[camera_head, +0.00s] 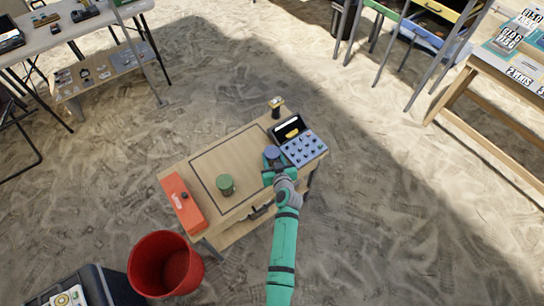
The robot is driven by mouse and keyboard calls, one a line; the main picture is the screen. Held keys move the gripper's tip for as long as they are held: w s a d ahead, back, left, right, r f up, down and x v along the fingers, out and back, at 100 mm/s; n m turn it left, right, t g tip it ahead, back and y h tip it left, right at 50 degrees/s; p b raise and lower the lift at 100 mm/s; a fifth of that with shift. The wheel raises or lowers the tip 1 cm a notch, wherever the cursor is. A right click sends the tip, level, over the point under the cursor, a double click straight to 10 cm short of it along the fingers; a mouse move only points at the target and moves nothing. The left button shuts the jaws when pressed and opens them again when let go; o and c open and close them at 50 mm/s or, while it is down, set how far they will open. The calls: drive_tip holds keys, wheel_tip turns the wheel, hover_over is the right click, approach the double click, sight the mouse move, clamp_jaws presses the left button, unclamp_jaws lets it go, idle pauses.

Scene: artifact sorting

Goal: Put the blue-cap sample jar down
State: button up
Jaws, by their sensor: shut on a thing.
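The blue-cap sample jar (271,152) is at the right part of the small wooden table (205,160), just left of a blue-grey panel. Only its blue top shows clearly. My gripper (273,165) is shut on the jar, reaching in from the front of the table. The gripper and wrist hide the jar's lower side, so I cannot tell whether it touches the tabletop. A green-cap jar (226,184) stands on the table to the left, inside a dark rectangular outline.
A blue-grey panel with several knobs (303,148) sits right of the jar, with a small dark-and-gold item (276,104) behind. A red box (182,201) lies at the table's left end. A red bucket (163,263) stands on the sand. The outlined area's back half is clear.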

drive_tip(key=shift+f, duration=0.1)
drive_tip(key=o, duration=1.2)
